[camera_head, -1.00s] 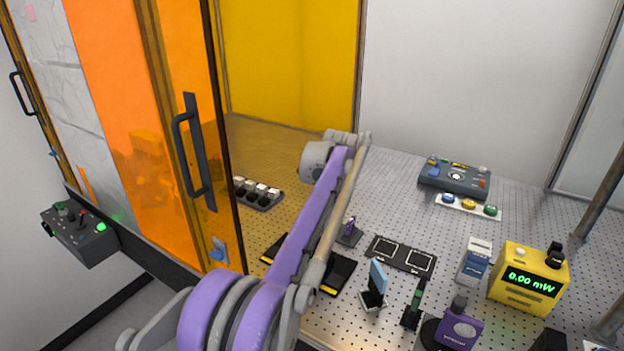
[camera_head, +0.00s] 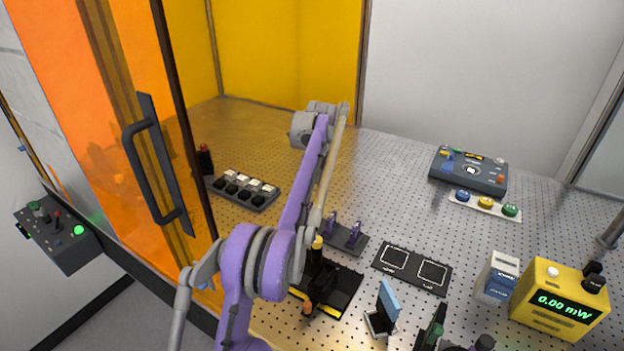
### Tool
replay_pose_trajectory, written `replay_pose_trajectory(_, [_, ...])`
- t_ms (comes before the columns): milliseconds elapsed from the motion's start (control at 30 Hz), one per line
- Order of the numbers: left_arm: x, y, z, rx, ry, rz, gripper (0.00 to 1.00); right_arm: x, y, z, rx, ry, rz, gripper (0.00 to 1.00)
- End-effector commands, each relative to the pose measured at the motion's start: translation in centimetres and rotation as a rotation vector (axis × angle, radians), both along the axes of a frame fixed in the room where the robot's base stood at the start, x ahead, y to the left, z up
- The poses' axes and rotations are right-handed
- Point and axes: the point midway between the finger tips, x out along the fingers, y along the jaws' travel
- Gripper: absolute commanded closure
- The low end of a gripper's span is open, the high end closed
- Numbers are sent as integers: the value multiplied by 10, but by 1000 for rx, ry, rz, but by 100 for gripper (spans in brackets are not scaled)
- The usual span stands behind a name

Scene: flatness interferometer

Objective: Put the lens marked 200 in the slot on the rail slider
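No lens with a readable 200 shows. Two small purple upright pieces (camera_head: 353,232), possibly lens holders, stand in a dark rack (camera_head: 353,246) behind the black unit. A black unit with yellow edges (camera_head: 340,287) sits on the perforated table, partly hidden by my purple arm. It may be the rail with its slider, but I cannot tell, and no slot is clear. My purple arm rises from the bottom, bends near the top centre and crosses the view. I make out no gripper fingers in the view.
A dark plate with two white-outlined squares (camera_head: 411,269) lies right of the rack. A blue plate on a stand (camera_head: 387,300) and a yellow power meter (camera_head: 559,300) stand nearer. A control box (camera_head: 468,171) is behind. A tray of white-topped pieces (camera_head: 246,189) is left, beside the orange door (camera_head: 125,165).

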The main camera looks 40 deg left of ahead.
Motion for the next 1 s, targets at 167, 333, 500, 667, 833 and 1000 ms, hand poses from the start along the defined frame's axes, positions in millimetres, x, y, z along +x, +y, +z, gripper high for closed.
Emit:
replay_pose_trajectory(167, [-2,4,-37,0,2,0,0,-5,0,-9,0,10,0,50])
replay_pose_trajectory(333, [-2,8,-65,0,1,1,0,-7,0,-12,0,13,0,50])
replay_pose_trajectory(500, [-2,10,-82,0,0,1,0,-7,0,-13,0,14,0,50])
replay_pose_trajectory(667, [-2,11,-89,0,0,1,0,-8,0,-14,0,15,0,50])
replay_pose_trajectory(833, [-2,11,-89,0,0,1,0,-8,0,-14,0,15,0,50])
replay_pose_trajectory(1000, [-2,11,-89,0,0,1,16,-8,0,-14,0,15,0,50])
